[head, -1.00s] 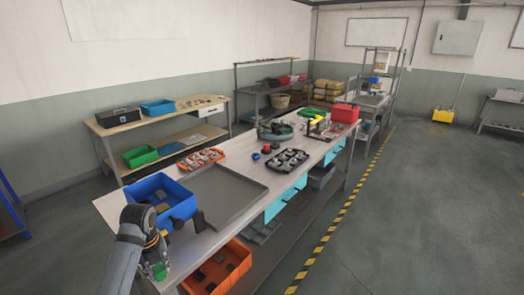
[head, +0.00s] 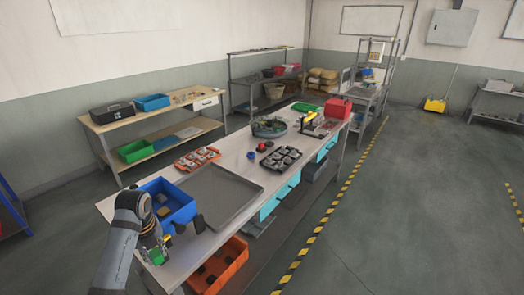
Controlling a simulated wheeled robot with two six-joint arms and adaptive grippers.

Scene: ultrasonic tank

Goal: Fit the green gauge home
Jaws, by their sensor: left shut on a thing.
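My left gripper (head: 170,241) is at the lower left, over the near left end of the long workbench (head: 232,160). It is shut on a small green thing, which looks like the green gauge (head: 155,254); the fingers and arm partly hide it. The gauge is close to the bench's near edge, and I cannot tell its gap to the surface. No seat for it can be made out at this size. My right gripper is not in view.
A blue bin (head: 182,190) stands just behind my left gripper, beside a large grey tray (head: 240,202). Farther along are an orange tray (head: 183,163), a black tray (head: 268,165), a round grey-green basin (head: 262,134) and a red box (head: 338,103). An orange bin (head: 238,270) sits below.

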